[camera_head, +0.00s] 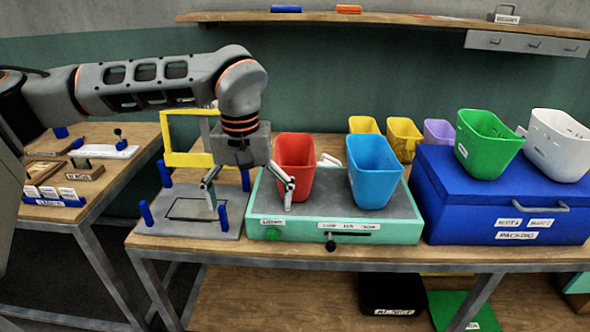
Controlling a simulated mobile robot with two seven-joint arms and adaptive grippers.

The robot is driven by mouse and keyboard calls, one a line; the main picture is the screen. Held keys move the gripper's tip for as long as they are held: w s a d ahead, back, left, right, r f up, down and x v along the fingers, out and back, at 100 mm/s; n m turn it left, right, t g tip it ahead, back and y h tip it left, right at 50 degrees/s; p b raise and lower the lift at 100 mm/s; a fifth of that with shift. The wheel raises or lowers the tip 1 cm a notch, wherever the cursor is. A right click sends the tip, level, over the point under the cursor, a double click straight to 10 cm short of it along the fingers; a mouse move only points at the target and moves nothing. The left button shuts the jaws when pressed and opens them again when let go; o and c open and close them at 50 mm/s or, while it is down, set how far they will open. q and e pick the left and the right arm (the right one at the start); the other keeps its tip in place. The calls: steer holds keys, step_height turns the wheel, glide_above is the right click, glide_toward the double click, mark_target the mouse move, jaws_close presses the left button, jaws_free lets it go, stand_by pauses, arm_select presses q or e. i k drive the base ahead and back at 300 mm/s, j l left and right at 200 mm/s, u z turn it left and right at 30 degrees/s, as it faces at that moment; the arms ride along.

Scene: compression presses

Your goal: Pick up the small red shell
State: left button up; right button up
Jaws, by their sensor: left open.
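The red shell (297,153) is an open, cup-like bin standing upright on the grey top of the pale green machine (405,236). My left gripper (250,200) points down, its fingers spread wide, with nothing seen between them. Its right finger overlaps the lower left of the red shell in the picture; I cannot tell whether they touch. Its left finger hangs over the grey plate with blue posts. My right gripper is not in view.
A blue shell (374,172) stands close right of the red one. Green (487,140) and white (557,147) shells stand on the blue packing box (450,200). Yellow and purple shells are behind. A yellow frame (183,158) rises behind the grey plate (190,222).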

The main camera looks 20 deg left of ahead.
mark_target(294, 154)
steer(key=i, duration=0.95)
